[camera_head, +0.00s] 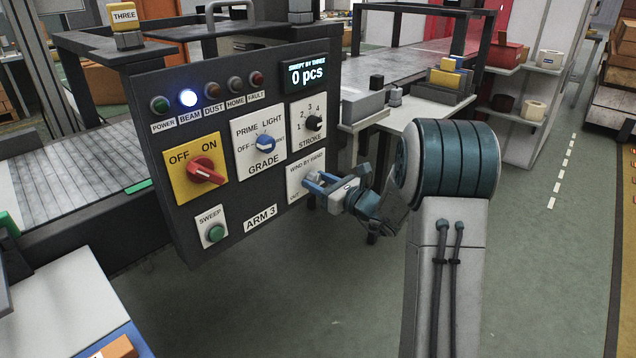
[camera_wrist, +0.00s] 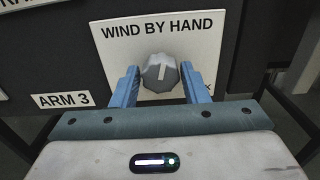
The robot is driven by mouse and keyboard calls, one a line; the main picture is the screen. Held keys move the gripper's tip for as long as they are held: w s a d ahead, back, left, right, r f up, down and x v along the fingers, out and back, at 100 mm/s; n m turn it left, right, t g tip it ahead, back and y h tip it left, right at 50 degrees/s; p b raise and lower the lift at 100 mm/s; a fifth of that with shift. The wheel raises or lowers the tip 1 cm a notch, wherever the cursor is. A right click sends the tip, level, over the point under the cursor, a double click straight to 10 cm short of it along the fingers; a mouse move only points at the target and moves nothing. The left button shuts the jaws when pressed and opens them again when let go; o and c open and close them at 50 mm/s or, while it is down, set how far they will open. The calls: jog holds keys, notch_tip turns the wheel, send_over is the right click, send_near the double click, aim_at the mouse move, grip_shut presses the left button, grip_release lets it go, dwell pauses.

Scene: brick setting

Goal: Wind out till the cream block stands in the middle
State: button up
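A grey faceted knob (camera_wrist: 161,73) sits on the white "WIND BY HAND" plate (camera_wrist: 201,30) of the dark control panel (camera_head: 274,222). My gripper (camera_wrist: 159,70) has its two blue fingers on either side of the knob. In the head view, my gripper (camera_head: 312,186) reaches the panel's lower right plate and mostly hides the knob. I cannot make out a cream block for certain in either view.
The panel display (camera_head: 306,76) reads "0 pcs". A yellow "THREE" block (camera_head: 124,17) stands above the panel. A grey conveyor (camera_head: 62,180) lies behind it. Open floor (camera_head: 545,270) lies to the right.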

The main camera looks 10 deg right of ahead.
jog(key=c, duration=0.5)
jog(key=shift+f+n+b, duration=0.25)
jog(key=shift+n+b, duration=0.25)
jog(key=shift+b, duration=0.45)
jog(key=shift+n+b, duration=0.8)
jog(key=shift+b, duration=0.4)
jog(key=shift+n+b, duration=0.7)
jog(key=shift+b, duration=0.25)
jog(key=shift+a+r+n+b, duration=0.1)
jog(key=shift+r+n+b, duration=0.05)
jog(key=shift+n+b, duration=0.35)
jog(key=o, duration=1)
jog(key=shift+r, duration=0.1)
